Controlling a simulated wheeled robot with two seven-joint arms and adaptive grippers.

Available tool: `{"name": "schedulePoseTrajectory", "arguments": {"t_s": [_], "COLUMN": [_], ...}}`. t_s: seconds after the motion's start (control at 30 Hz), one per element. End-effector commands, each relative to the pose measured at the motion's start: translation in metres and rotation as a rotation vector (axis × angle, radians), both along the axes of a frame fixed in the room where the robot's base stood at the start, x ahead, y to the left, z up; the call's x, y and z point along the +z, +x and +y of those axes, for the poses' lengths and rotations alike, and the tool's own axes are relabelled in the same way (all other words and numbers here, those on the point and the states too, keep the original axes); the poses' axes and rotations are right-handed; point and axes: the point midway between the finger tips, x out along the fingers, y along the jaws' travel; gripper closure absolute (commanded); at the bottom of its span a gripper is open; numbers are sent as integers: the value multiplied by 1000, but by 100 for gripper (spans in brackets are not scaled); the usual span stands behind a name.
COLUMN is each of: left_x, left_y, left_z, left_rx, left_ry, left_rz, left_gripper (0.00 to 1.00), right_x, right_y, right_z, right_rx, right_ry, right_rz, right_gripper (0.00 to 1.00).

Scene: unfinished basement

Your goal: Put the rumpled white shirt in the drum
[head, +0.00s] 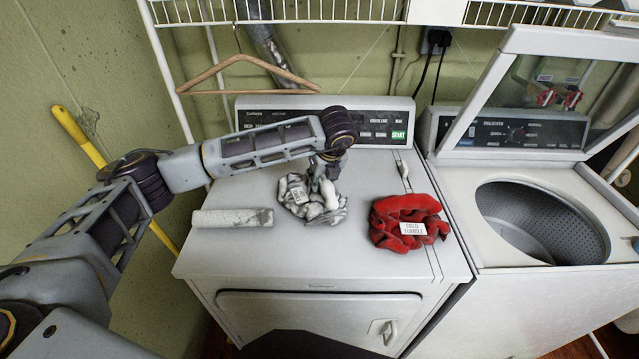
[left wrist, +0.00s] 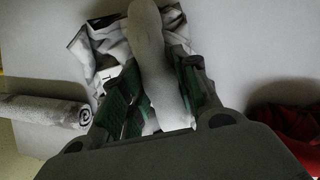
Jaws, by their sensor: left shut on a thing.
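The rumpled white shirt (head: 298,197), with grey patches and a small label, lies on top of the closed dryer (head: 350,256). My left gripper (head: 324,184) reaches down onto it from above and is shut on part of it. In the left wrist view a pale fold of the shirt (left wrist: 158,70) stands between the fingers (left wrist: 160,108). The rest of the cloth seems to rest on the dryer top. The drum (head: 540,225) is the open, perforated metal tub of the washer at the right, with its lid raised. My right gripper is not in view.
A red crumpled garment (head: 408,222) with a label lies on the dryer between the shirt and the washer. A rolled grey-white towel (head: 232,217) lies left of the shirt. A wooden hanger (head: 250,75) and wire shelf (head: 330,11) are above. The raised lid (head: 560,42) stands behind the drum.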

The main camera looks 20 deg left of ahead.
Motion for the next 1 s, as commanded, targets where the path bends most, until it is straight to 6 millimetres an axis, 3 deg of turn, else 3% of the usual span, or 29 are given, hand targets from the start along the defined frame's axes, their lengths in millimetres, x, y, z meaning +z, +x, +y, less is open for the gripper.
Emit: {"name": "schedulePoseTrajectory", "arguments": {"t_s": [0.33,0.6,1.0], "left_x": [44,80,93], "left_y": [1,1,0], "left_z": [0,0,0], "left_rx": [0,-1,0], "left_ry": [-1,0,1], "left_rz": [-4,-3,-1], "left_gripper": [100,100,100], "right_x": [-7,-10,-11], "right_y": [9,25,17], "right_z": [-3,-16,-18], "right_rx": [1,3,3], "right_ry": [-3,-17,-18], "right_rz": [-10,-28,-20], "right_gripper": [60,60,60]}}
